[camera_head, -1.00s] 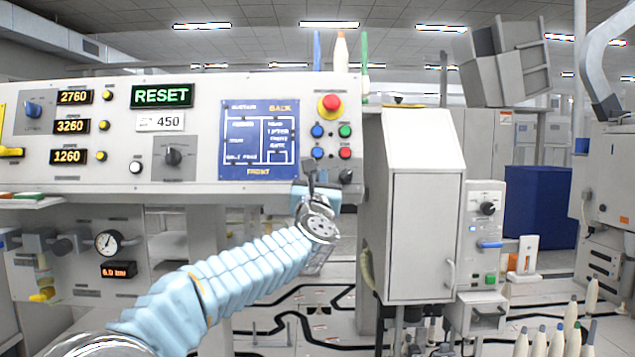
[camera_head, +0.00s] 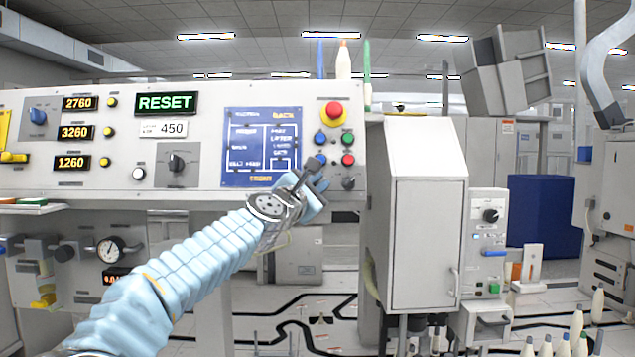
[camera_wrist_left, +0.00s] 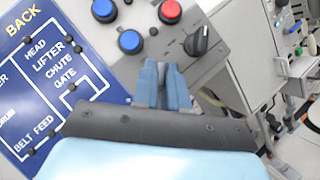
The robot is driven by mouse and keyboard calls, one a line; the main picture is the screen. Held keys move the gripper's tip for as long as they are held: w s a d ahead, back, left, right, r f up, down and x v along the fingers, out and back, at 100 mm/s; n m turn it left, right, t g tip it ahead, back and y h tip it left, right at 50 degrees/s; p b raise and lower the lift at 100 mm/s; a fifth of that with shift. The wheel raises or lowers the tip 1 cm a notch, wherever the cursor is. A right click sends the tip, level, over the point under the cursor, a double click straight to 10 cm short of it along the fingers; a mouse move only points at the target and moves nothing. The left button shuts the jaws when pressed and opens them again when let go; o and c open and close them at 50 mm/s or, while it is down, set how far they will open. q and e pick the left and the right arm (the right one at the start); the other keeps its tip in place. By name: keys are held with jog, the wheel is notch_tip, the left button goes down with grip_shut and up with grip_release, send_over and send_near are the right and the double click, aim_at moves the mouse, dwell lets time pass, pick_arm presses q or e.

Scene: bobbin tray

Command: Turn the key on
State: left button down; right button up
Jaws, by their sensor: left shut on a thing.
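A black turn knob (camera_head: 348,183), the likeliest match for the key, sits at the lower right of the white panel. The wrist view shows the knob (camera_wrist_left: 200,40) right of my fingertips and apart from them, its pale mark toward the upper right. My left gripper (camera_head: 314,172) is just in front of the panel, left of the knob and close to the lower blue button (camera_head: 321,160). In the wrist view its fingers (camera_wrist_left: 166,72) are nearly together. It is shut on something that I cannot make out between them. My right gripper is not in view.
A red emergency button (camera_head: 334,110), a green button (camera_head: 347,139) and a red button (camera_head: 348,160) are above the knob. A blue diagram plate (camera_head: 260,148) is left of the gripper. A grey cabinet (camera_head: 428,240) stands right of the panel.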

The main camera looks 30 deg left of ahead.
pick_arm(q)
jog(key=shift+s+r+m+g+h+p, duration=0.1)
jog(key=shift+r+m+g+h+p, duration=0.15)
jog(key=shift+m+h+p, duration=0.35)
jog(key=shift+r+m+g+h+p, duration=0.25)
jog(key=shift+m+h+p, duration=0.05)
jog(key=shift+m, duration=0.6)
jog(key=c, duration=1.2)
grip_release()
jog(key=shift+d+f, duration=0.1)
jog(key=shift+d, duration=0.05)
jog(key=shift+o, duration=0.2)
jog(key=shift+f, duration=0.15)
jog(key=shift+s+f, duration=0.1)
jog(key=shift+s, duration=0.1)
jog(key=s+f+b, duration=0.1)
jog(key=s+b, duration=0.2)
jog(key=s, duration=1)
